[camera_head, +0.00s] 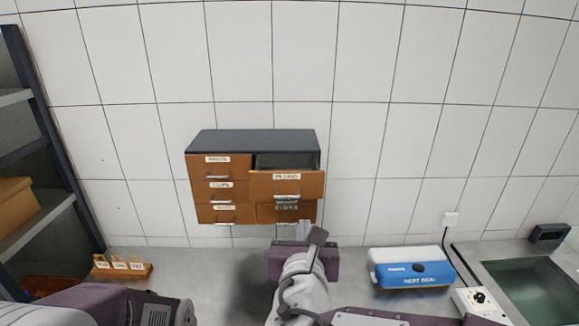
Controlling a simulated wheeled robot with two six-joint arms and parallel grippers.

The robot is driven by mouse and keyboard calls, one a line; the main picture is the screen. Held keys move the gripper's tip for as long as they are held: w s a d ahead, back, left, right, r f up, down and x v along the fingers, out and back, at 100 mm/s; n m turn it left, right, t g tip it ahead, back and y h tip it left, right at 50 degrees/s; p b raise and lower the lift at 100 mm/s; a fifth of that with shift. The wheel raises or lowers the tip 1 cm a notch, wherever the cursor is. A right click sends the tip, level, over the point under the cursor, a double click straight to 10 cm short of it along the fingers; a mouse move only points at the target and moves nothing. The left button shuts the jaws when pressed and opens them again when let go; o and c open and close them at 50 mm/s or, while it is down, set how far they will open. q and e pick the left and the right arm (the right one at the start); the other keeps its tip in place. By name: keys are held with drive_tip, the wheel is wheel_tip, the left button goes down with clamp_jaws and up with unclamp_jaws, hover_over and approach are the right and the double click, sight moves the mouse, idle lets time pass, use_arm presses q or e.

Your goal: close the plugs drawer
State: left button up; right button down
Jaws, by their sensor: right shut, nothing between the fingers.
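The plugs drawer (287,184) is the upper right drawer of a small brown cabinet with a dark top (252,142) on the wall. It is pulled out, with its dark inside showing behind the labelled front and a metal handle below the label. My right gripper (304,230) is shut and empty. It is below the plugs drawer, in front of the cabinet's lower right part, and looks apart from the plugs drawer front. The drawer under the plugs drawer is in shadow. My left arm shows at the bottom left; its fingers are not visible.
The left column of drawers (220,190) looks shut. A small labelled rack (122,270) stands on the grey bench at left. A dark shelf frame (55,140) stands at far left.

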wheel_tip(320, 180, up, 3)
drive_tip(key=s+a+y, duration=0.1)
drive_tip(key=s+a, duration=0.1)
drive_tip(key=a, duration=0.1)
drive_tip(key=n+p, duration=0.1)
drive_tip(key=p, duration=0.3)
approach(288, 188)
drive_tip(key=shift+w+f, duration=0.9)
drive_tip(key=shift+w, duration=0.55)
drive_tip(key=shift+y, duration=0.3)
drive_tip(key=x, duration=0.2)
drive_tip(key=b+x, duration=0.1)
drive_tip(key=x, duration=0.1)
drive_tip(key=r+b+x, duration=0.1)
drive_tip(key=x, duration=0.1)
drive_tip(key=shift+w+d, duration=0.1)
drive_tip(key=w+b, duration=0.1)
drive_tip(key=w, duration=0.3)
drive_tip(key=shift+r, duration=0.15)
drive_tip(key=shift+s+r, duration=0.15)
drive_tip(key=shift+r, duration=0.05)
use_arm(q)
drive_tip(key=r, duration=0.3)
drive_tip(key=shift+s+d+r, duration=0.15)
drive_tip(key=shift+s+d, duration=0.15)
drive_tip(key=shift+d, duration=0.05)
